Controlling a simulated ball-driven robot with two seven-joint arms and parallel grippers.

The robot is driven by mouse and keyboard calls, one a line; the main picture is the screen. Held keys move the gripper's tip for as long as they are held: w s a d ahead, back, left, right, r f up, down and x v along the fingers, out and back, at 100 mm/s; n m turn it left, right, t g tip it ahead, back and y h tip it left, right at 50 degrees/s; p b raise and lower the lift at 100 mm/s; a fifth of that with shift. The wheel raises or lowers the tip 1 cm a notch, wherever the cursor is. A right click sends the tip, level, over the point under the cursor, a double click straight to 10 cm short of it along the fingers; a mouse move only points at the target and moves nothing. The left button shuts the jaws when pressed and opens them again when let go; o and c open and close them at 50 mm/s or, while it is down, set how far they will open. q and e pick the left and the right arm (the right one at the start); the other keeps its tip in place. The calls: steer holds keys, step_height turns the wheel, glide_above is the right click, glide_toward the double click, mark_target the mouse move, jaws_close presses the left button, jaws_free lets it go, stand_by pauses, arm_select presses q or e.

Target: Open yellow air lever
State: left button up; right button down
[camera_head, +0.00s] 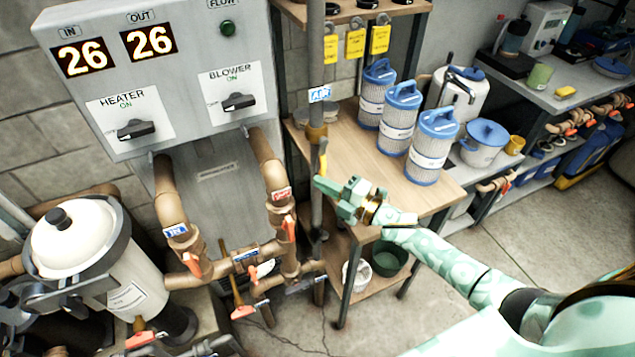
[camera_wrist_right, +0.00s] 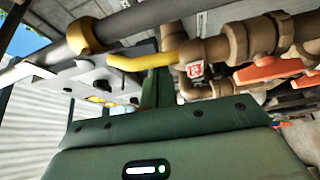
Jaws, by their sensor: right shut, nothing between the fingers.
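The yellow air lever (camera_head: 323,160) is on the grey vertical pipe under the "AIR" label, beside the wooden shelf. In the head view its handle lies along the pipe, pointing down. The right wrist view shows the yellow handle (camera_wrist_right: 138,63) close up, with the brass-yellow fitting (camera_wrist_right: 88,36) on the grey pipe nearby. My right gripper (camera_head: 320,184) is shut and empty, its tips close to the lower end of the handle. In the right wrist view its fingers (camera_wrist_right: 157,88) reach up to the handle; I cannot tell whether they touch. My left gripper is not in view.
Brown pipes (camera_head: 172,210) with orange-red levers (camera_head: 290,228) stand left of the gripper. Blue-topped filter cartridges (camera_head: 432,145) stand on the wooden shelf (camera_head: 350,140) to the right. A grey control panel (camera_head: 180,70) is at upper left. The floor at right is clear.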

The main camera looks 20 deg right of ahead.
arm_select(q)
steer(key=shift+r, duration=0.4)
arm_select(e)
steer(key=shift+d+n+g, duration=0.4)
steer(key=shift+d+n, duration=0.25)
steer(key=shift+n, duration=0.05)
arm_select(q)
steer(key=shift+p, duration=0.3)
arm_select(e)
steer(key=shift+f, duration=0.1)
